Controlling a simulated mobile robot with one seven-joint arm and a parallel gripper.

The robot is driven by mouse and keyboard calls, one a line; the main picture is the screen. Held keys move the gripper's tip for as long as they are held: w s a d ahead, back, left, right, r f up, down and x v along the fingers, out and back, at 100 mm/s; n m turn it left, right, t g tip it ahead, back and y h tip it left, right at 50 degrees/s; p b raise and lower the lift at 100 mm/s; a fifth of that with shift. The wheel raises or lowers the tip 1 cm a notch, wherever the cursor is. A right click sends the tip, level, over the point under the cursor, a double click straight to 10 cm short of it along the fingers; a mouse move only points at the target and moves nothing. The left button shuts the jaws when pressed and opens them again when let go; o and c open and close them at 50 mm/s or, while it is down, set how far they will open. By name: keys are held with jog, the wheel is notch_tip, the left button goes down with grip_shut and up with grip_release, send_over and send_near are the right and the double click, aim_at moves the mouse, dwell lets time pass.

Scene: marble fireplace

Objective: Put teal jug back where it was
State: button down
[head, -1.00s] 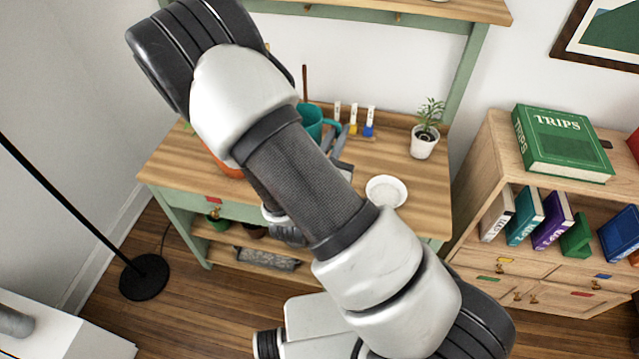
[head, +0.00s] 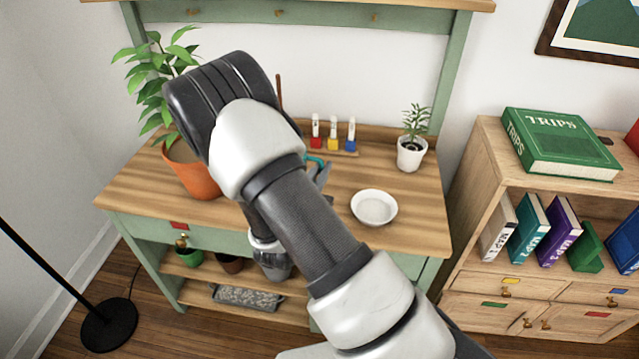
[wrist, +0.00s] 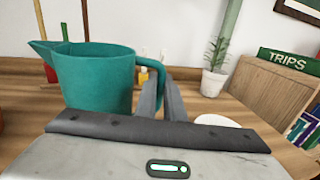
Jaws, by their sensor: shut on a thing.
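The teal jug (wrist: 95,80) stands upright at the left of the wrist view, its spout to the left and its handle to the right. My gripper (wrist: 160,85) is shut on the jug's handle. The jug's base is hidden behind my gripper's body, so I cannot tell whether it touches the wooden bench top (head: 408,215). In the head view my arm hides nearly all of the jug; only a teal sliver (head: 316,159) shows beside my gripper (head: 321,172).
A white bowl (head: 374,207) lies right of my gripper. Small red, yellow and blue labelled items (head: 333,140) stand behind it. A small potted plant (head: 411,150) is at the back right and a large orange-potted plant (head: 190,172) at the left. Bare wood lies at the front right.

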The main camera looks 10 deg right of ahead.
jog(key=shift+f+b, duration=0.35)
jog(key=shift+f, duration=1.25)
jog(key=shift+f, duration=0.25)
jog(key=c, duration=1.9)
grip_release()
jog(key=shift+o, duration=0.2)
jog(key=shift+r, duration=0.1)
